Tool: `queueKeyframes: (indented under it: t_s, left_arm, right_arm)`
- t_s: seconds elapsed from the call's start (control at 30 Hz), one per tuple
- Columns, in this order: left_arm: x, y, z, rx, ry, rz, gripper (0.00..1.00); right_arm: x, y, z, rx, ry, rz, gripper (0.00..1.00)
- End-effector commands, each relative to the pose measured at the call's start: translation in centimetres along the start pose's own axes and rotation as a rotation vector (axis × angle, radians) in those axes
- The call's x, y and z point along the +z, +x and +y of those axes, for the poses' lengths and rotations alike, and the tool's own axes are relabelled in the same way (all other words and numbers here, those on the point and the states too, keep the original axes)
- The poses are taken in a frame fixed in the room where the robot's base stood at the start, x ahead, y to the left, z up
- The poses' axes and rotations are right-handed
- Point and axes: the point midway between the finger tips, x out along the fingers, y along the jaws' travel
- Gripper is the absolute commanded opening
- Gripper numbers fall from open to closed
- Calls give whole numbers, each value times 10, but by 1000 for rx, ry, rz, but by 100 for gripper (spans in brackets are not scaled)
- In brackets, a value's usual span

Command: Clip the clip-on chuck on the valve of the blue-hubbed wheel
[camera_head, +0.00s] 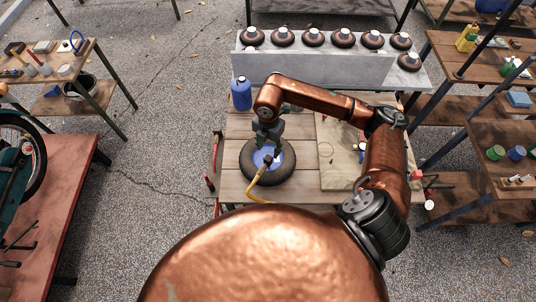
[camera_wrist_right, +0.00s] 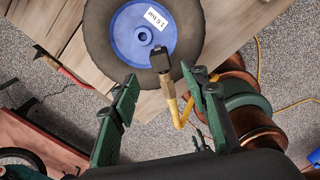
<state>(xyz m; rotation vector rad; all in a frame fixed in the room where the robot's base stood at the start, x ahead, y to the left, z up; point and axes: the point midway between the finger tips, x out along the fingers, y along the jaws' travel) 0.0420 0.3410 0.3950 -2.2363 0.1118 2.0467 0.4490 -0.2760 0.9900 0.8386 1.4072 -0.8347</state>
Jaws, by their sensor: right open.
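The blue-hubbed wheel lies flat on the wooden bench, its black tyre (camera_head: 285,168) and blue hub (camera_wrist_right: 128,38) facing up. The hub bears a white "1.6 bar" label. The clip-on chuck (camera_wrist_right: 160,60), with a black head, brass body and yellow hose (camera_head: 257,182), stands at the hub's edge beside the tyre. The valve is hidden, so I cannot tell how the chuck sits on it. My right gripper (camera_wrist_right: 166,86) is open above the wheel in the head view (camera_head: 267,140). Its fingers are apart on either side of the chuck's body and hose, with gaps. My left gripper is not in view.
A blue bottle (camera_head: 241,94) stands at the bench's back left. A grey shelf (camera_head: 300,68) behind carries several small wheels. A pale board (camera_head: 340,172) lies to the right under my arm. Side tables (camera_head: 480,60) with containers flank the right; a red table (camera_head: 65,180) stands left.

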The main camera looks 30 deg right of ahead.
Motion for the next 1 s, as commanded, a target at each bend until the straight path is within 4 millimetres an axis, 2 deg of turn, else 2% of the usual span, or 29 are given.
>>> queueKeyframes:
  t_s: [0.1,0.3,1.0]
  left_arm:
    - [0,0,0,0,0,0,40]
    - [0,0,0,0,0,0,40]
    - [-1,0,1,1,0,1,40]
  right_arm:
    - [0,-17,1,2,0,-1,42]
    - [0,-29,0,-1,0,0,42]
    - [0,-29,0,-1,0,1,42]
